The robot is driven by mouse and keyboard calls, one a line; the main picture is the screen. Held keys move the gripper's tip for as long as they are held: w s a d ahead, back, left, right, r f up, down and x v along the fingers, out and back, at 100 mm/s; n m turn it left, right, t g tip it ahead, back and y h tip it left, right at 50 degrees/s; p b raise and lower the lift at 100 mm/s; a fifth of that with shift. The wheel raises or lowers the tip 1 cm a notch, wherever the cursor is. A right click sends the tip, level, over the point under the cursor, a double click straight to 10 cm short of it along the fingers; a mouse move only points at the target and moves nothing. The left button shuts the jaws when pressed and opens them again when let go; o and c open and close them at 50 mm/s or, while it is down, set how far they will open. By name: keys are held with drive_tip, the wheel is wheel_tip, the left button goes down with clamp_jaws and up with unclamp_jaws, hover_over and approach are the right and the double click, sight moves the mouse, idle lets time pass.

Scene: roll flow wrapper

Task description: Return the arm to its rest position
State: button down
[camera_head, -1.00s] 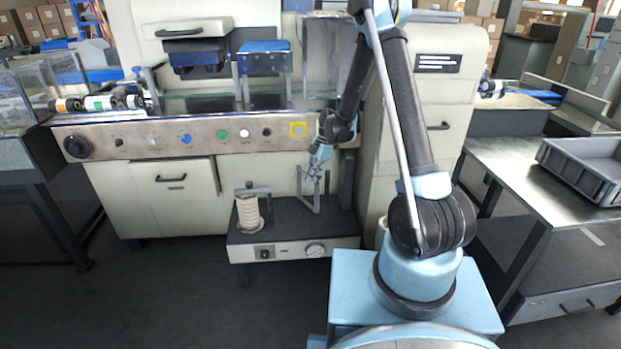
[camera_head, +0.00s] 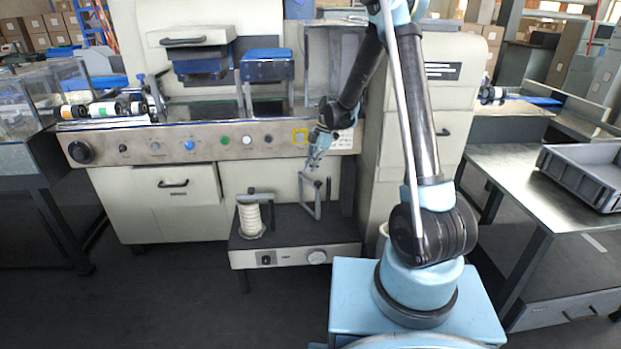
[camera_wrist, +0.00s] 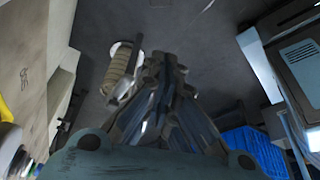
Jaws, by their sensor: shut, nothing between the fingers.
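My arm (camera_head: 418,110) reaches up from its light blue base and bends down toward the machine. My gripper (camera_head: 312,165) is shut and empty. In the head view it hangs in front of the machine's lower front, just above the small metal frame on the low bench unit. In the wrist view the gripper (camera_wrist: 160,100) points away, its fingers together and blurred, with nothing held.
The wrapper machine's button panel (camera_head: 210,142) runs behind my gripper. A low unit (camera_head: 290,258) carries a ribbed white roll (camera_head: 250,219) and an upright metal frame (camera_head: 312,196). A grey crate (camera_head: 590,172) sits on the right table (camera_head: 510,170). Floor at left front is clear.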

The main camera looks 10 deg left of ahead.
drive_tip(key=shift+w+d+r, duration=0.15)
drive_tip(key=shift+r, duration=0.55)
drive_tip(key=s+d+r+m+t+h, duration=0.1)
drive_tip(key=s+d+r+m+t, duration=0.1)
drive_tip(key=s+d+r+m, duration=1.1)
drive_tip(key=s+d+f+m+t+h, duration=0.1)
drive_tip(key=s+d+m, duration=0.4)
drive_tip(key=s+d, duration=0.3)
drive_tip(key=s+d+f+m+t+h, duration=0.1)
drive_tip(key=s+d+m, duration=0.5)
drive_tip(key=s, duration=0.8)
drive_tip(key=shift+d+f, duration=0.8)
drive_tip(key=shift+d, duration=0.85)
